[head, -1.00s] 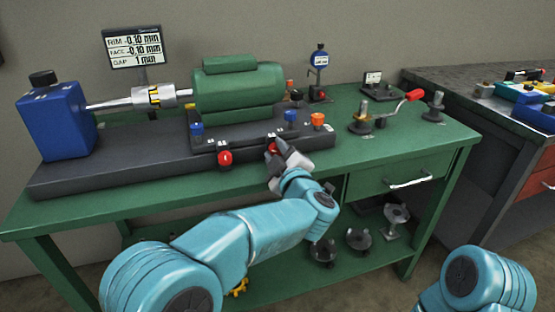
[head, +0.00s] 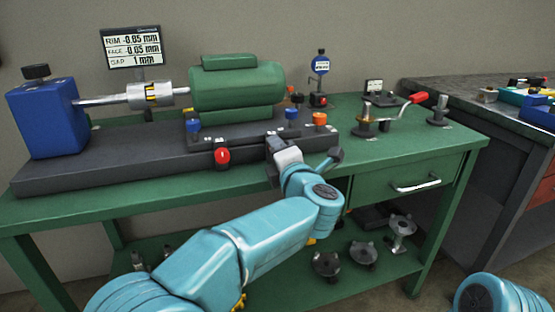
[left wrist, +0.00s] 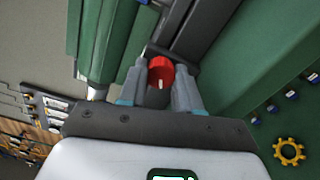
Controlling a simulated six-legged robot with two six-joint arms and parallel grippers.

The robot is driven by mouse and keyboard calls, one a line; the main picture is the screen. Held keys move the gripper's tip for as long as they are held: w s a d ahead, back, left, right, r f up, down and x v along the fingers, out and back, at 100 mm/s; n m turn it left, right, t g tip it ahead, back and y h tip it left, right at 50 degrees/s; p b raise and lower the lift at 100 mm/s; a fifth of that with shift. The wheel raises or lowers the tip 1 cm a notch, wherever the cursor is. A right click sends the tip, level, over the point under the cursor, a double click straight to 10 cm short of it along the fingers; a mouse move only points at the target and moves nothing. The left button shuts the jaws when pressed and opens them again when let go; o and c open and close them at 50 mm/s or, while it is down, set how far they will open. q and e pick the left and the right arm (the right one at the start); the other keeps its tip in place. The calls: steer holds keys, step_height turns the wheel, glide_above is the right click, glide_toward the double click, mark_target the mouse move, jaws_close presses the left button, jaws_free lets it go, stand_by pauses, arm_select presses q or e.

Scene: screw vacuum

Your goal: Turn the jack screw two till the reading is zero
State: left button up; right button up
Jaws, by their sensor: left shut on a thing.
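The display (head: 133,47) reads RIM -0.05 mm, FACE -0.05 mm and GAP 1 mm. The green motor (head: 238,85) sits on the dark base (head: 110,164), and a coupling (head: 150,95) joins it to the blue unit (head: 48,118). One red jack screw knob (head: 222,156) stands free on the front edge of the base. My left gripper (head: 274,148) is at the base's front edge, to the right of that knob. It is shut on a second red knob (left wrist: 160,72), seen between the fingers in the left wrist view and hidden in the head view. My right gripper is out of view.
Blue knobs (head: 291,113) and an orange knob (head: 319,118) stand close beside my left gripper. A dial indicator (head: 320,65) and a red-handled crank (head: 418,98) are farther right on the green bench (head: 430,140). The drawer handle (head: 416,185) sticks out below.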

arm_select(q)
steer(key=n+b, duration=0.1)
steer(key=n, duration=0.1)
steer(key=shift+n+b, duration=0.4)
steer(key=n+b, duration=0.1)
steer(key=n, duration=0.2)
steer(key=shift+b, duration=0.4)
steer(key=shift+r+n+b, duration=0.1)
steer(key=shift+n+b, duration=0.3)
steer(key=shift+n, duration=0.5)
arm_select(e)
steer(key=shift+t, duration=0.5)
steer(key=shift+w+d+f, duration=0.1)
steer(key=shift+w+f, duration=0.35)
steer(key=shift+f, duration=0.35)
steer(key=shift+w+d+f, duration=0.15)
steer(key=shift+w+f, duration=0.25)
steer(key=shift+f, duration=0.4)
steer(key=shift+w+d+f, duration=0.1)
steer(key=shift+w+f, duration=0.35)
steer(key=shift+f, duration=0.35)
arm_select(q)
steer(key=shift+r, duration=0.1)
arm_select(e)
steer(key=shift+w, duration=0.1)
arm_select(q)
steer(key=o, duration=1.1)
steer(key=shift+c, duration=0.2)
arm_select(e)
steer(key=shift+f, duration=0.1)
